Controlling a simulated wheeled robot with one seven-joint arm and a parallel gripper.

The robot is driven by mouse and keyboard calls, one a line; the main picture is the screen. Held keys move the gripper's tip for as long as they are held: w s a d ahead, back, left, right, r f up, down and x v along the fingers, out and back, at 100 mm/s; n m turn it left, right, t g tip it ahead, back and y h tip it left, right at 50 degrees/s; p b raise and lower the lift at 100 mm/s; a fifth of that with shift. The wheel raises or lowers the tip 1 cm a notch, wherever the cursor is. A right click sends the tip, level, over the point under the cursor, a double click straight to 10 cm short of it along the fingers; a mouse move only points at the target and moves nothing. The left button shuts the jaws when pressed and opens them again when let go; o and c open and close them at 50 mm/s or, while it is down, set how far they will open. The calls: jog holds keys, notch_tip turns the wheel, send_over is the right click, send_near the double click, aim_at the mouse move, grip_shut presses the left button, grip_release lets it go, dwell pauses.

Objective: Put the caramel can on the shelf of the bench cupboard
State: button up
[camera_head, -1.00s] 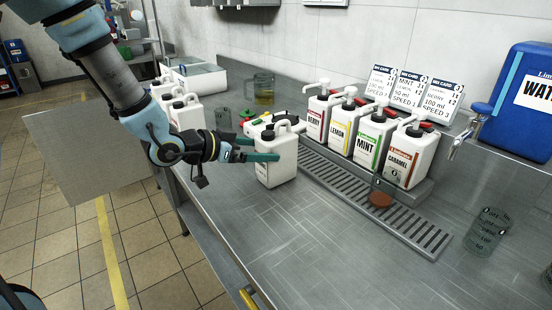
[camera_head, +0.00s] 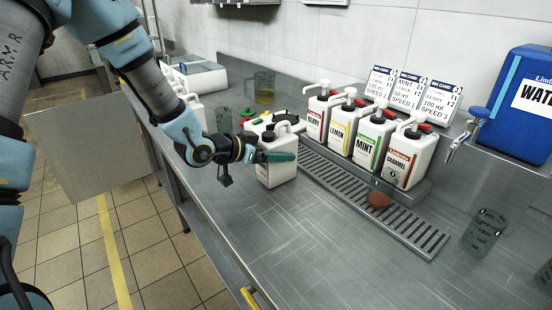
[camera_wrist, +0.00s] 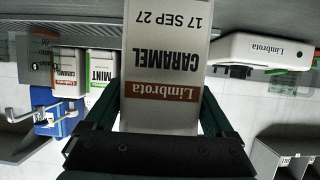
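The caramel can (camera_head: 277,172), a white jug with a handle, stands upright on the steel bench. Its label reads CARAMEL upside down in the wrist view (camera_wrist: 165,60). My gripper (camera_head: 272,157) reaches it from the left, with one green finger across its near side. In the wrist view the fingers (camera_wrist: 162,100) lie on either side of the can, close to it; no clear grip shows. The far finger is hidden by the can in the head view. A grey panel (camera_head: 85,155) stands out from the bench's left side, perhaps the cupboard's door. The cupboard's shelf is not clearly visible.
Pump bottles of berry, lemon, mint and caramel (camera_head: 408,157) stand behind a slotted drip tray (camera_head: 425,236), with a brown disc (camera_head: 379,200) on it. A glass (camera_head: 484,230) and a blue water tank (camera_head: 520,105) are at right. The front bench area is clear.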

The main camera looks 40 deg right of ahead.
grip_shut()
jog(key=shift+r, duration=0.1)
dwell(0.3)
